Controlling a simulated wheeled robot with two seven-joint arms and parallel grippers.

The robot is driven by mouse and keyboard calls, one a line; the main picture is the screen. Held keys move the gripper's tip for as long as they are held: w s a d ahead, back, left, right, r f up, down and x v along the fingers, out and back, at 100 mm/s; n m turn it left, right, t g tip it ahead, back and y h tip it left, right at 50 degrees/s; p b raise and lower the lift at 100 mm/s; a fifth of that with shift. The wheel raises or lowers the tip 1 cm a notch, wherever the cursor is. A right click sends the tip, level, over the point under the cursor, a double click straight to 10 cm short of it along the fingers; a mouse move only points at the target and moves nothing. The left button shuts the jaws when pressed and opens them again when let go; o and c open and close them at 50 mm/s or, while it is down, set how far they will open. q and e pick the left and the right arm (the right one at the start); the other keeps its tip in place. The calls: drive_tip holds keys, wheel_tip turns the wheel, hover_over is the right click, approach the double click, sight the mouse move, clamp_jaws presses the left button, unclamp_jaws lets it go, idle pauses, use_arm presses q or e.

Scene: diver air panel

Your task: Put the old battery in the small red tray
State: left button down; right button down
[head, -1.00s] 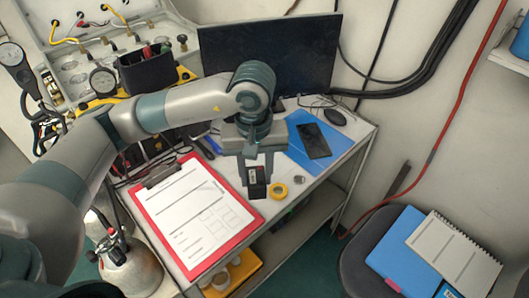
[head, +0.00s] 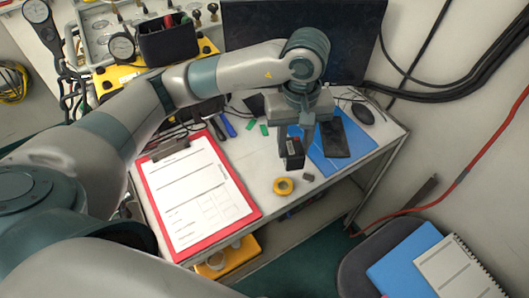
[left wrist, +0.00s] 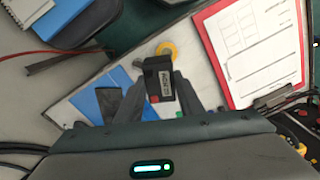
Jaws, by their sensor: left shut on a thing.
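The old battery (head: 293,153), a small black block with a pale label and a red patch on its end, is in my left gripper (head: 295,146). The two fingers are shut on its sides. It is held over the white desk top, behind the yellow tape roll and at the left edge of the blue folder. In the left wrist view the battery (left wrist: 158,80) shows between the fingertips, its label facing the camera. I cannot make out a small red tray in either view. My right gripper is not in view.
A red clipboard (head: 256,213) with papers lies at the desk's left. A yellow tape roll (head: 284,187) and a small grey piece (head: 308,177) lie near the front edge. A phone (head: 334,139) lies on the blue folder (head: 352,151). A monitor (head: 350,40) stands behind.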

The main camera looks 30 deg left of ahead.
use_arm(q)
drive_tip(key=shift+w+a+f, duration=0.2)
drive_tip(key=shift+a+f, duration=0.05)
drive_tip(key=shift+a, duration=0.05)
drive_tip(key=w+a+f+p, duration=0.1)
drive_tip(key=a+f, duration=0.1)
drive_tip(key=a, duration=0.1)
drive_tip(key=w+a+f+p, duration=0.1)
drive_tip(key=w+a+f, duration=0.1)
drive_tip(key=a, duration=0.1)
drive_tip(key=w+a+f+p, duration=0.1)
drive_tip(key=a+f+p, duration=0.1)
drive_tip(key=a, duration=0.2)
drive_tip(key=shift+w+f, duration=0.25)
drive_tip(key=shift+w, duration=0.1)
drive_tip(key=shift+d, duration=0.1)
drive_tip(key=shift+f+p, duration=0.55)
drive_tip(key=shift+f, duration=0.05)
drive_tip(key=shift+s+f+p, duration=0.1)
drive_tip(key=shift+f+p, duration=0.4)
drive_tip(key=shift+f, duration=0.9)
